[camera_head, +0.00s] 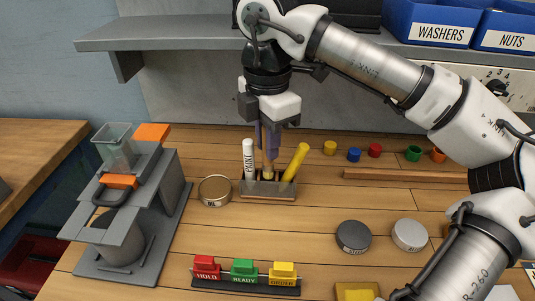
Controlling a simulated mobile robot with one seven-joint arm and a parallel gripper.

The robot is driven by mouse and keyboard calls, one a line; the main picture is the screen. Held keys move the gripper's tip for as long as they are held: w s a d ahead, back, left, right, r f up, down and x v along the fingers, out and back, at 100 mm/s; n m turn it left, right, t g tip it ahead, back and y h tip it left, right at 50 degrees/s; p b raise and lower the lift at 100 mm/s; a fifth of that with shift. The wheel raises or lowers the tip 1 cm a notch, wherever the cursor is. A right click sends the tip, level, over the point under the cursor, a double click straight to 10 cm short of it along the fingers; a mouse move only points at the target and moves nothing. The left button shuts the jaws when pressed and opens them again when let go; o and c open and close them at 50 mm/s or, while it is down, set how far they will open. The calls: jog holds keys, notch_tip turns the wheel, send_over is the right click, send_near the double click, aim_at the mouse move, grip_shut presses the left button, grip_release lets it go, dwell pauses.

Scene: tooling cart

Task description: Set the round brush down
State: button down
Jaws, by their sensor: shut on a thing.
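My gripper (268,142) points straight down over a small grey tool holder (256,192) in the middle of the bench. It is shut on the round brush (268,168), a slim tan piece showing below the fingers. The brush is upright, its lower end at the holder, between a white paint marker (249,160) on the left and a tilted yellow marker (295,163) on the right. The fingers hide the brush's upper part. I cannot tell whether its lower end rests inside a slot.
A round tin (215,191) stands close left of the holder. A grey fixture (125,215) fills the left side. Dark (353,236) and light (409,235) round lids lie front right. A rack with coloured tags (245,282) is in front. Coloured caps and a wooden strip (405,175) lie back right.

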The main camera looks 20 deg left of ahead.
aim_at(267, 163)
jog(key=shift+f, duration=1.85)
jog(key=shift+f, duration=0.15)
jog(key=c, duration=1.3)
grip_release()
notch_tip(267, 163, up, 12)
jog(key=shift+r, duration=0.15)
